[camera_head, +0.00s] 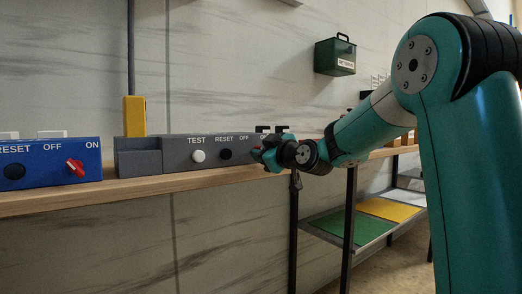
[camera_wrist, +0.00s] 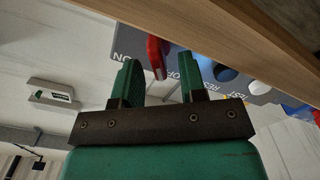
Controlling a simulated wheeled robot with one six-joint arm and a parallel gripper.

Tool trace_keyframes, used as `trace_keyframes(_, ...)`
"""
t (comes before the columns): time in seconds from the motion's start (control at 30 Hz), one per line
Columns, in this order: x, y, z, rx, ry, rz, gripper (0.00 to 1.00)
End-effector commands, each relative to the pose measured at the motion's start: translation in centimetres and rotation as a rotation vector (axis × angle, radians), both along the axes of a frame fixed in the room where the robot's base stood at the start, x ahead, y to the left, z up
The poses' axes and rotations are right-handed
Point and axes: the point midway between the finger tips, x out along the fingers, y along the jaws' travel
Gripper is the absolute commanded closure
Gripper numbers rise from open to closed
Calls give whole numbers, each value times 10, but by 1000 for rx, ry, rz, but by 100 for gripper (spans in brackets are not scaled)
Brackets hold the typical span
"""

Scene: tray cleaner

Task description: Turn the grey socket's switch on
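The grey socket (camera_head: 178,157) sits on the wooden shelf in the head view, with TEST, RESET and OFF labels showing. Its right end is hidden behind my gripper (camera_head: 264,156). In the wrist view the grey socket (camera_wrist: 177,92) appears turned over, with its red switch (camera_wrist: 155,52) near the ON and OFF labels. My gripper (camera_wrist: 163,72) is open, its two green fingers apart. The red switch shows between the fingertips, closer to the left finger. I cannot tell whether either finger touches it. The switch's exact setting is unclear.
A blue socket (camera_head: 45,168) with its own red switch (camera_head: 75,167) stands left on the wooden shelf (camera_head: 60,197). A yellow block (camera_head: 134,115) stands at the grey socket's left end. A green box (camera_head: 335,56) hangs on the wall. The shelf edge runs close by the fingers.

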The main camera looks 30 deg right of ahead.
Motion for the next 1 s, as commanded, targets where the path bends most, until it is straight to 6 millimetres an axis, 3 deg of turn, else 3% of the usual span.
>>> trace_keyframes(0.2, 15, 1, 0, 1, 0, 0, 62)
trace_keyframes(0.47, 15, 0, 0, 0, 0, -1, 62)
trace_keyframes(0.63, 15, 0, 0, 0, 0, -1, 98)
trace_keyframes(1.0, 15, -1, 0, 49, 2, -3, 98)
